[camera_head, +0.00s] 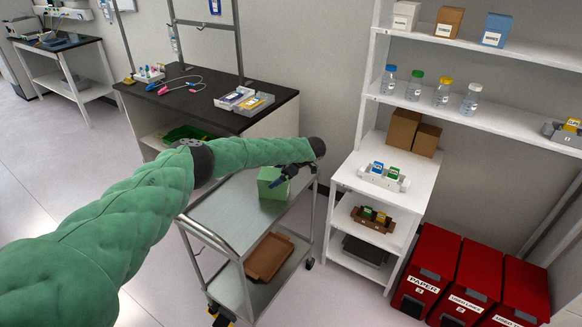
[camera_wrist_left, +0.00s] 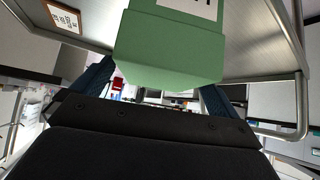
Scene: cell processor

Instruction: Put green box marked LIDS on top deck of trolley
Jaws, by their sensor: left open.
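The green box (camera_head: 272,184) is on the top deck (camera_head: 222,213) of the metal trolley, near its far right corner. In the left wrist view the green box (camera_wrist_left: 168,50) shows large, with part of a white label whose lettering is cut off. My left gripper (camera_head: 284,178) is at the right side of the box, its fingers dark. In the left wrist view its fingers (camera_wrist_left: 155,92) are spread apart, and the near face of the box is just past them. I see no grip on the box. My right gripper is not in view.
A brown tray (camera_head: 270,257) lies on the trolley's lower deck. A white shelf unit (camera_head: 345,172) and red bins (camera_head: 427,265) stand to the right. A dark-topped bench (camera_head: 200,105) is behind. The trolley's near top deck is clear.

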